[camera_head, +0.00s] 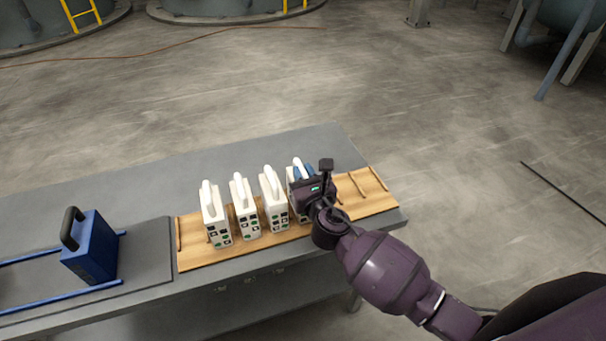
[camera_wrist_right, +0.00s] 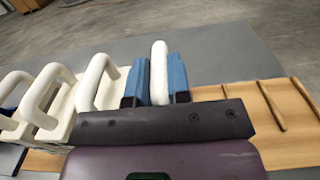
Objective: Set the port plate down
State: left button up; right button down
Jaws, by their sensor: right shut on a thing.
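My right gripper (camera_head: 304,174) is shut on the white handle of a port plate (camera_head: 297,161), at the right end of a row of white plates. In the right wrist view its blue fingers (camera_wrist_right: 157,82) sit on either side of the upright white handle (camera_wrist_right: 159,62). The gripper and wrist hide most of this plate, so I cannot tell whether its base touches the wooden rack (camera_head: 347,203). Three similar white plates stand upright to its left, the nearest (camera_head: 273,197) beside it, with green and black squares on their front edges. My left gripper is not in view.
The rack lies on a grey table (camera_head: 150,182); its right part has wooden slats and is empty. At the left, a blue block with a black handle (camera_head: 90,248) stands at blue rails (camera_head: 62,303). The table behind the rack is clear.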

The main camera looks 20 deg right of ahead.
jog(key=shift+f, duration=0.1)
jog(key=c, duration=1.1)
grip_release()
jog(key=shift+s+r, duration=0.15)
jog(key=shift+r, duration=0.05)
jog(key=s, duration=1.2)
jog(key=s+d+f+m+g, duration=0.2)
jog(key=s+d+f+m, duration=0.1)
jog(key=m, duration=0.9)
jog(key=s+d+f+m+g, duration=0.2)
jog(key=s+d+f+m, duration=0.2)
jog(key=m, duration=0.7)
jog(key=s+d+f+m+g, duration=0.2)
jog(key=s+f+m, duration=0.5)
jog(key=m, duration=0.5)
jog(key=shift+s+d+f+m+h, duration=0.1)
jog(key=shift+d+f+m+h, duration=0.3)
jog(key=shift+d, duration=0.45)
